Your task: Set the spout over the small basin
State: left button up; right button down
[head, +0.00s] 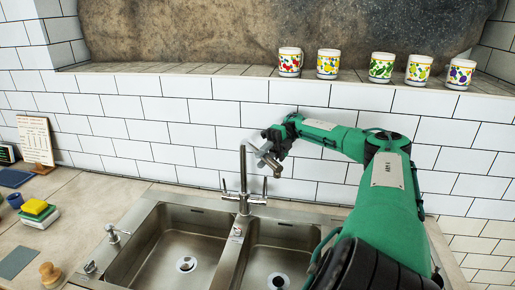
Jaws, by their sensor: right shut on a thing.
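The chrome tap stands on the rim behind the double sink, with its tall spout (243,165) rising and bending over at the top towards the right. My right gripper (270,152) is shut on the outer end of the spout and hides part of it. The spout end appears over the side of the right basin (280,248). My right arm covers the right part of that basin, so its full width is hidden. The left basin (165,240) is fully open to view and empty. My left gripper is not in view.
Two upright tap handles flank the spout's base. A soap dispenser (114,234) stands at the sink's left. A yellow sponge (34,207), a wooden stopper-like piece (50,273) and a card on a stand (36,142) are on the left counter. Several patterned mugs (328,64) line the ledge.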

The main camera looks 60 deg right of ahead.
jog(key=shift+s+d+f+n+g+b, duration=0.1)
jog(key=shift+s+d+n+g+b, duration=0.05)
jog(key=shift+d+n+g+b, duration=0.2)
dwell(0.5)
jog(key=c, duration=1.2)
grip_release()
jog(key=shift+r, duration=0.2)
